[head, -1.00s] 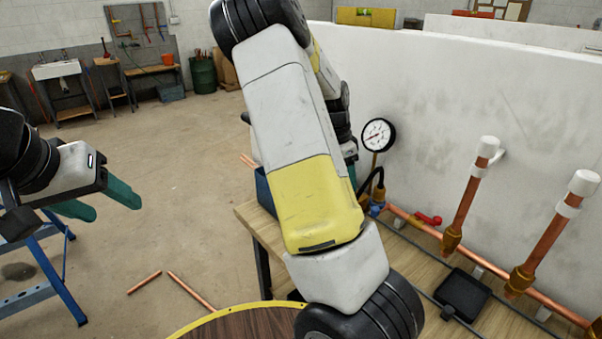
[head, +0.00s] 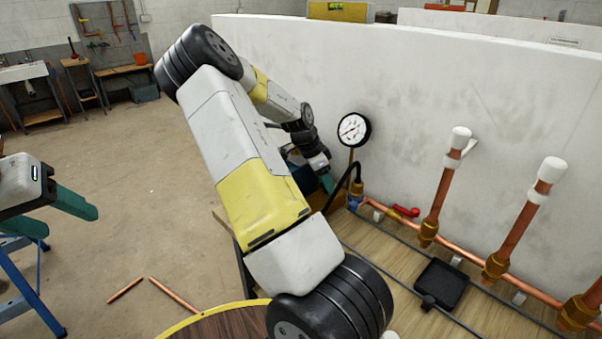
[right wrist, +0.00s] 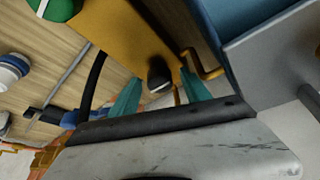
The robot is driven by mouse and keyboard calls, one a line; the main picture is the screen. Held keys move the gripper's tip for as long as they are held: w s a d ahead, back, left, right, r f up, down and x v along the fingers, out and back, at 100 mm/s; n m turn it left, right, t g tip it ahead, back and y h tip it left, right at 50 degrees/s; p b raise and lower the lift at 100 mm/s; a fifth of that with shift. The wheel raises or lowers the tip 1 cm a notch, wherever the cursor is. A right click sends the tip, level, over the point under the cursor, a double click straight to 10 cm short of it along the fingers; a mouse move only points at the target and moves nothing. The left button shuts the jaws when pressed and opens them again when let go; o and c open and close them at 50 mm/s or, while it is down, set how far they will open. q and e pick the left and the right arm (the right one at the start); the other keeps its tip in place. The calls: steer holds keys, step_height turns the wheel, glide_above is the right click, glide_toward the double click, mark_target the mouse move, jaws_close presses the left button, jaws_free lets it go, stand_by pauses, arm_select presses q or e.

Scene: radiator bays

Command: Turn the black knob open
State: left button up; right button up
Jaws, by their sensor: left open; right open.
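A black knob (right wrist: 158,74) with a pale end shows in the right wrist view, in front of an orange-yellow panel (right wrist: 135,38). My right gripper (right wrist: 163,84) is open, with its two teal fingers on either side of the knob in the picture; I cannot tell whether they touch it. In the head view my right gripper (head: 326,181) is small and partly hidden beside the bench's back end, and the knob cannot be made out there. My left gripper (head: 62,212) is open and empty at the left edge, above a blue trestle.
A pressure gauge (head: 354,130) and black hose (head: 341,186) stand close to my right gripper. Copper pipes (head: 440,200), a red lever (head: 406,211) and a black tray (head: 441,284) lie along the white wall. A blue bin (right wrist: 262,22) is beside the panel. Floor is open at left.

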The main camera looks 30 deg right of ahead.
jaws_close()
stand_by(0.4)
steer(key=n, duration=0.2)
steer(key=n+t, duration=0.1)
steer(key=n, duration=0.1)
steer(key=shift+s+t, duration=0.2)
steer(key=shift+t, duration=0.1)
steer(key=n+t, duration=0.1)
steer(key=n, duration=0.1)
steer(key=n+t, duration=0.1)
steer(key=n, duration=0.2)
steer(key=shift+s+d+y, duration=0.15)
steer(key=shift+s+y, duration=0.05)
steer(key=shift+y, duration=0.1)
steer(key=n, duration=0.2)
steer(key=n+t+y, duration=0.1)
steer(key=n, duration=0.2)
steer(key=shift+s+d+n+t, duration=0.15)
steer(key=shift+d+n+t, duration=0.05)
steer(key=shift+n+t, duration=0.1)
steer(key=shift+n+y, duration=0.7)
steer(key=shift+n, duration=0.8)
